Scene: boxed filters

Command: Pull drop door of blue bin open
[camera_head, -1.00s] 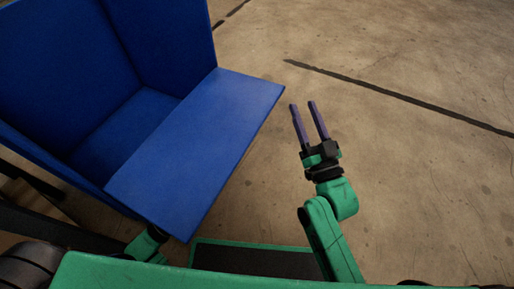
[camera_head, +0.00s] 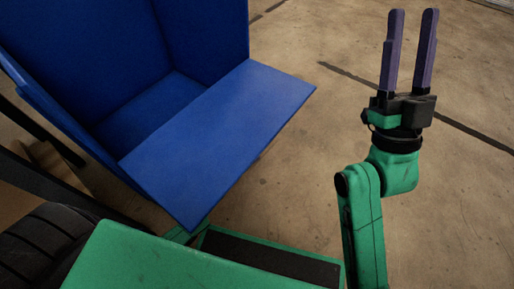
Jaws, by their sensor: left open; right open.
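The blue bin (camera_head: 205,35) stands at the upper left, with its inside visible and no items seen in it. Its drop door (camera_head: 220,130) is folded down and outward, a flat blue panel sticking out toward me and to the right. My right gripper (camera_head: 413,25) is open and empty, with its two purple fingers pointing up in the picture. It is to the right of the door and apart from it. My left gripper is not in view; the area under the door is hidden.
Bare concrete floor (camera_head: 300,170) with dark seam lines lies right of the bin. A black tyre (camera_head: 40,240) and dark bars (camera_head: 45,190) are at the lower left, close to the bin.

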